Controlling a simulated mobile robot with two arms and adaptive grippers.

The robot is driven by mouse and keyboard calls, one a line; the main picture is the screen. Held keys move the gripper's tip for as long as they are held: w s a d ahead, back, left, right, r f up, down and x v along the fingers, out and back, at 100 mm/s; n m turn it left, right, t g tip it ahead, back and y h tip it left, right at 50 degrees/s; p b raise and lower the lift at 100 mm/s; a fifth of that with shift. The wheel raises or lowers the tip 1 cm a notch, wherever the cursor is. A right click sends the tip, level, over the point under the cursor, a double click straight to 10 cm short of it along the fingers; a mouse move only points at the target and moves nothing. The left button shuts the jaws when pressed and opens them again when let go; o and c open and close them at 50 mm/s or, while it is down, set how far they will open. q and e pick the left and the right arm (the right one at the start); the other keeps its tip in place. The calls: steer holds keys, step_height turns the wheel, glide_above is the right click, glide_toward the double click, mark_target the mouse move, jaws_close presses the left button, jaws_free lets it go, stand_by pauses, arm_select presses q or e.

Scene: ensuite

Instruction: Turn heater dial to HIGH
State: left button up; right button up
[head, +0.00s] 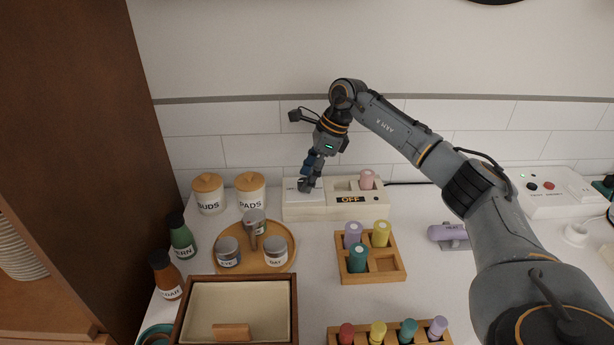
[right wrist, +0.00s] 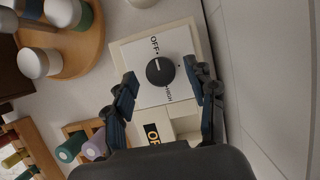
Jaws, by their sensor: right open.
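The heater (head: 300,212) is a long cream box against the tiled wall, with a black plate reading OFF on its front. Its black round dial (right wrist: 160,71) sits on a white panel (right wrist: 143,52) marked OFF and HIGH in the right wrist view. A small light mark on the dial seems to face the OFF side. My right gripper (head: 308,184) is over the left end of the heater and hides the dial in the head view. In the right wrist view its open fingers (right wrist: 160,92) stand on either side of the dial, apart from it. My left gripper is out of view.
Lidded jars (head: 208,195) and a round wooden tray (head: 287,237) are to the left. A wooden rack (head: 396,273) of rollers stands in front. Some white counter (head: 319,290) is clear.

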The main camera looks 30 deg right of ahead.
steer(key=shift+w+a+f, duration=0.1)
steer(key=shift+f, duration=0.35)
steer(key=shift+c, duration=0.2)
steer(key=c, duration=1.1)
